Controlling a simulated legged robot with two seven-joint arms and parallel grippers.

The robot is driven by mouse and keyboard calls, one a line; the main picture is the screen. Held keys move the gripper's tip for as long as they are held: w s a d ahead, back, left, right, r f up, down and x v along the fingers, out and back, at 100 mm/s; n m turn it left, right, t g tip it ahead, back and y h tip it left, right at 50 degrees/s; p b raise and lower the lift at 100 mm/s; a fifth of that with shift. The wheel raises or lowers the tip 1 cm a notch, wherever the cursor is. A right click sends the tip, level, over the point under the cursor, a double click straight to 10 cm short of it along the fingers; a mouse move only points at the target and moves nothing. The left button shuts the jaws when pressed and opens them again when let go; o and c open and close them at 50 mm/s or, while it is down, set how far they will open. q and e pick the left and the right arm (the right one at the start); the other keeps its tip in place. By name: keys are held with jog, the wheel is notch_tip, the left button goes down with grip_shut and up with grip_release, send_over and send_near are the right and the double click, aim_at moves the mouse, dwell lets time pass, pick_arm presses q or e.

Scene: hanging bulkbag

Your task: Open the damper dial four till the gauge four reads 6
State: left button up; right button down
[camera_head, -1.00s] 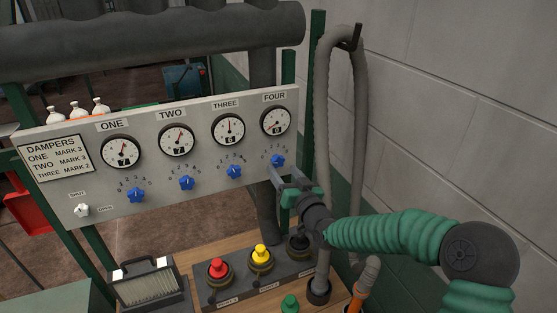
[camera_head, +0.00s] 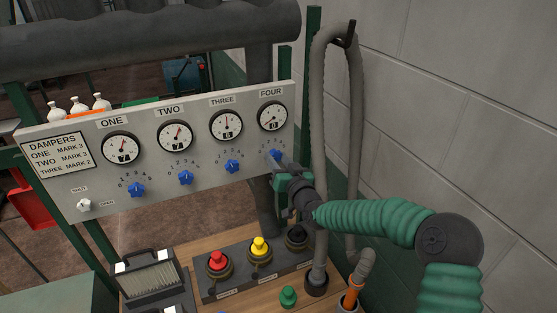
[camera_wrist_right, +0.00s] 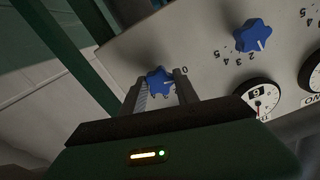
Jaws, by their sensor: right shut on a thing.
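Damper dial four is a blue star-shaped knob (camera_head: 274,154) under gauge four (camera_head: 272,117) at the right end of the grey panel. My right gripper (camera_head: 277,163) is at this knob and shut on it; in the right wrist view the knob (camera_wrist_right: 159,80) sits between the two fingers (camera_wrist_right: 160,92). Gauge four's needle points to the lower left; its digits are too small to read. My left gripper is not in view.
Blue dials one (camera_head: 136,189), two (camera_head: 186,178) and three (camera_head: 232,166) sit left along the panel (camera_head: 150,185). A grey hose (camera_head: 319,120) hangs just right of my right gripper.

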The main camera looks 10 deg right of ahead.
jog(key=shift+f, duration=0.1)
jog(key=m+b, duration=0.2)
jog(key=shift+f+b, duration=0.1)
jog(key=shift+b, duration=0.2)
jog(key=shift+m+b, duration=1.25)
jog(key=shift+m, duration=0.65)
jog(key=shift+r, duration=0.2)
jog(key=c, duration=0.9)
grip_release()
jog(key=shift+w+f, duration=0.1)
